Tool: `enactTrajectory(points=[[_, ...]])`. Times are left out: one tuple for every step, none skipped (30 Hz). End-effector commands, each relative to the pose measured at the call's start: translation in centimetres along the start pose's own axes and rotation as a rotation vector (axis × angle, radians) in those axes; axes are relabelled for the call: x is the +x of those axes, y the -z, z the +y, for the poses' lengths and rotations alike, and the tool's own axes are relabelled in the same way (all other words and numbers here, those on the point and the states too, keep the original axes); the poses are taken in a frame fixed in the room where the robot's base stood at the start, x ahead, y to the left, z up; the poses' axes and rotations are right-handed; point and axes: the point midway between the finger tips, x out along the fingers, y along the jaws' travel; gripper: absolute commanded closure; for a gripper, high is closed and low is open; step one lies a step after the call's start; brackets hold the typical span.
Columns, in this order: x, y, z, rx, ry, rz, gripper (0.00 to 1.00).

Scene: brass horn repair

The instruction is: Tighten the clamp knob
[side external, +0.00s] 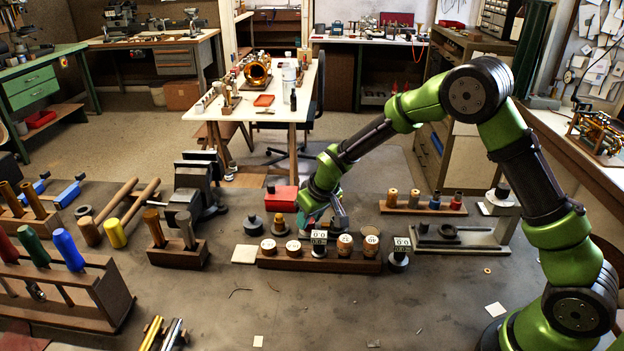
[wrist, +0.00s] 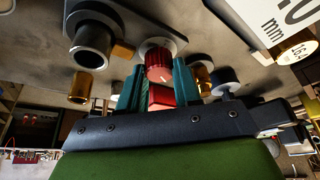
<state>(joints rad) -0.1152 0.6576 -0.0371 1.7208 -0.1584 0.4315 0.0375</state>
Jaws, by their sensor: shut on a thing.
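A round red ribbed knob (wrist: 158,62) with a small white mark sits on a pale round base on a grey plate in the wrist view. My gripper (wrist: 159,82) has its two teal fingers on either side of the knob, shut on it. A red block face (wrist: 161,97) shows between the fingers, nearer the palm. In the side external view my gripper (side external: 326,216) is low over the bench, behind the wooden gauge rack. The knob cannot be made out there.
A red box (side external: 281,199) stands left of my gripper. The wooden rack (side external: 320,262) with several dials and number blocks is in front. A vise (side external: 198,190) stands further left, and a rack of small pegs (side external: 423,207) to the right. The front bench is mostly clear.

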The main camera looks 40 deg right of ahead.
Motion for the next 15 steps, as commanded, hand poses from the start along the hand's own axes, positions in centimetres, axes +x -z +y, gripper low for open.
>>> enactTrajectory(points=[[-0.03, 0.01, 0.02, 0.005, 0.0, -0.001, 0.97], [-0.03, 0.01, 0.02, 0.005, 0.0, -0.001, 0.98], [-0.02, 0.01, 0.02, 0.005, 0.0, -0.001, 0.98], [-0.02, 0.01, 0.02, 0.005, 0.0, -0.001, 0.98], [-0.02, 0.01, 0.02, 0.005, 0.0, -0.001, 0.98], [-0.02, 0.01, 0.02, 0.005, 0.0, -0.001, 0.98], [-0.02, 0.01, 0.02, 0.005, 0.0, -0.001, 0.98], [-0.02, 0.0, 0.02, 0.005, 0.0, -0.001, 0.98], [-0.01, 0.0, 0.02, 0.005, 0.0, -0.001, 0.61], [-0.01, 0.0, 0.02, 0.004, 0.0, -0.001, 0.56], [-0.01, 0.01, 0.02, 0.004, 0.0, -0.001, 0.52], [-0.01, 0.01, 0.01, 0.004, 0.0, 0.0, 0.46], [0.0, 0.0, 0.02, 0.003, 0.0, -0.001, 0.42], [0.0, 0.0, 0.01, 0.003, 0.0, 0.0, 0.42], [0.0, 0.0, 0.01, 0.003, 0.0, 0.0, 0.42]])
